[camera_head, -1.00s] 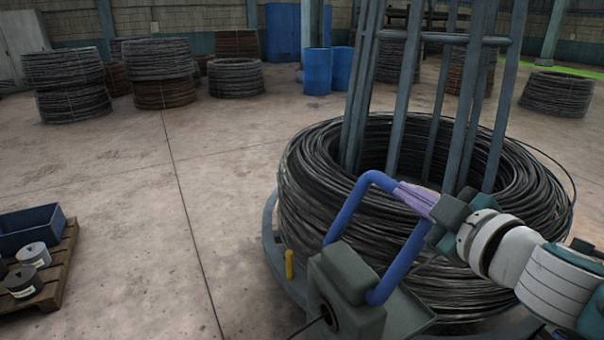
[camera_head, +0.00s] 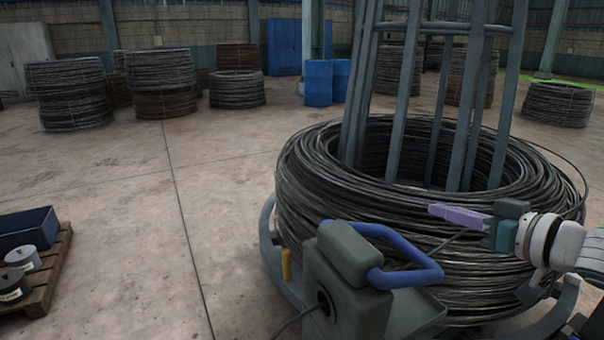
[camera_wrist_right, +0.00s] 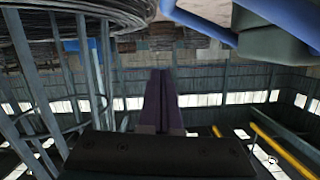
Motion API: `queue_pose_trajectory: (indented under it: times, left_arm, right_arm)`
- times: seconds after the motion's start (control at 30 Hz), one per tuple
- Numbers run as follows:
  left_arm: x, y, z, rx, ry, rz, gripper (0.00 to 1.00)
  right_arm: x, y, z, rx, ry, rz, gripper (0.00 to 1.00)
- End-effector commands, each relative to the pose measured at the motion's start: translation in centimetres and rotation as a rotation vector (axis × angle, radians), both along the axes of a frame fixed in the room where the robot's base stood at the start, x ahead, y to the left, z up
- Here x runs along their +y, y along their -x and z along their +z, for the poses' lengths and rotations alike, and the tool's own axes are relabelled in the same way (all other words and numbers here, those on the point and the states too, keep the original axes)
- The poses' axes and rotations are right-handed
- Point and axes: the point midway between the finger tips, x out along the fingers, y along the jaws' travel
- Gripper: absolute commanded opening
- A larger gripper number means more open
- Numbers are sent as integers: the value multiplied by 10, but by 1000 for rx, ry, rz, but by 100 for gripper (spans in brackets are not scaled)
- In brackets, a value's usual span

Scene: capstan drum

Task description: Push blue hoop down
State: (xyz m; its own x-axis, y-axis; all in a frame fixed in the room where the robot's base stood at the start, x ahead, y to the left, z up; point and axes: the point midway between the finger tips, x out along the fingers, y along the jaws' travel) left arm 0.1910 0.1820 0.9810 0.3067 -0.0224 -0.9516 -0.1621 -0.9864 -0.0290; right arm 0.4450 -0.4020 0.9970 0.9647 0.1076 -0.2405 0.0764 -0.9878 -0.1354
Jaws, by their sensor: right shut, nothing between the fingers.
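The blue hoop (camera_head: 412,277) is a bent bar handle on the grey-green machine box (camera_head: 348,255) at the front of the wire coil. In the head view it lies low, close to level, reaching right from the box. It also shows in the right wrist view at the upper right (camera_wrist_right: 206,28). My right gripper (camera_head: 432,210), with purple fingers, is shut and empty. In the head view it appears above and right of the hoop, in front of the coil, apart from the hoop. Its fingers also show in the right wrist view (camera_wrist_right: 160,100). My left gripper is out of view.
A large black wire coil (camera_head: 350,210) sits around upright grey posts (camera_head: 398,95). A wire runs between the coil and the box. A yellow peg (camera_head: 286,265) stands left of the box. A pallet (camera_head: 52,270) with a blue bin (camera_head: 28,228) is at far left. The floor between is clear.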

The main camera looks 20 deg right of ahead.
Motion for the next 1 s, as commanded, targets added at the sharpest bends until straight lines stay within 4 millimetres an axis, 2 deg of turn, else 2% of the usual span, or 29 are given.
queue_pose_trajectory:
  times: [0.03, 0.1, 0.4, 0.7, 1.0]
  left_arm:
    - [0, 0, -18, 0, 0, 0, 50]
    - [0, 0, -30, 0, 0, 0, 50]
    - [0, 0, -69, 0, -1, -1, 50]
    - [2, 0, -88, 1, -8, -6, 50]
    - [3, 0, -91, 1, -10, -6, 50]
  right_arm:
    - [0, 0, -17, 3, -39, 0, 0]
    - [0, 0, -27, 8, -104, 0, 0]
    - [5, 0, -63, 26, -335, 0, 0]
    - [10, 1, -81, 29, -370, 1, 0]
    - [12, 1, -85, 30, -368, 1, 0]
